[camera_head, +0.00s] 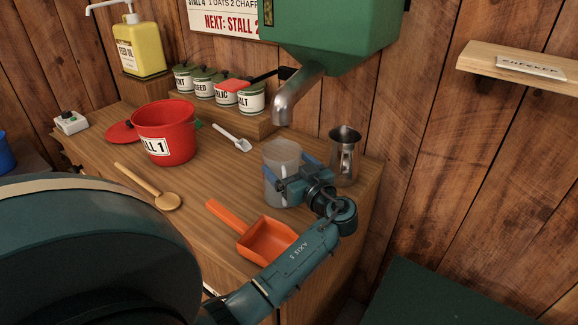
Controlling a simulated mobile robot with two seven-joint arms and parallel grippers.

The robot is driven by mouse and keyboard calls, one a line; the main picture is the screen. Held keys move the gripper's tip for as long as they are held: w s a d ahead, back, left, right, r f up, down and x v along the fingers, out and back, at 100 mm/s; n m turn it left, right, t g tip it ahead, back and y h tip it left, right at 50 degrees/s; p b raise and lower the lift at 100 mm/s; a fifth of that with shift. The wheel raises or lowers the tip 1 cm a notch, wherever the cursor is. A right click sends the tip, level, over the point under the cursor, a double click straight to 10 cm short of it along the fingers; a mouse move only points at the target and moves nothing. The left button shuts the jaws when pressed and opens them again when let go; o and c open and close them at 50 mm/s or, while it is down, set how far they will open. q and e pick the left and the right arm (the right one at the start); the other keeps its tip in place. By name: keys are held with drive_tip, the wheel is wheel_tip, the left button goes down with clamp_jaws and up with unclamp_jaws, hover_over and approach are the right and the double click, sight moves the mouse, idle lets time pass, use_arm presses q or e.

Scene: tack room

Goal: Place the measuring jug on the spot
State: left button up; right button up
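A clear, translucent measuring jug (280,154) stands upright near the right end of the wooden counter, just below and beside the metal spout (294,98). The gripper covers part of the jug's lower right side. I cannot tell whether the jug's base touches the counter. No marked spot shows; it may be hidden behind the jug or gripper. My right gripper is not in view.
A steel pitcher (344,158) stands close right of the jug. An orange scoop (268,240), wooden spoon (163,199), white scoop (232,136) and red bucket (167,135) occupy the counter (205,180). The green hopper (340,35) hangs above. Labelled tins stand on a riser behind.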

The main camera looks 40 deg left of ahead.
use_arm(q)
drive_tip(key=shift+o, duration=1.1)
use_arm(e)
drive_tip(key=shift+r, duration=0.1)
use_arm(q)
drive_tip(key=shift+r, duration=0.1)
drive_tip(key=shift+d, duration=0.3)
drive_tip(key=b+v, duration=0.2)
drive_tip(key=v, duration=0.9)
drive_tip(key=shift+d, duration=0.15)
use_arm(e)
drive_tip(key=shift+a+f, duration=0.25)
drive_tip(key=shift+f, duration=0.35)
use_arm(q)
drive_tip(key=shift+s, duration=0.15)
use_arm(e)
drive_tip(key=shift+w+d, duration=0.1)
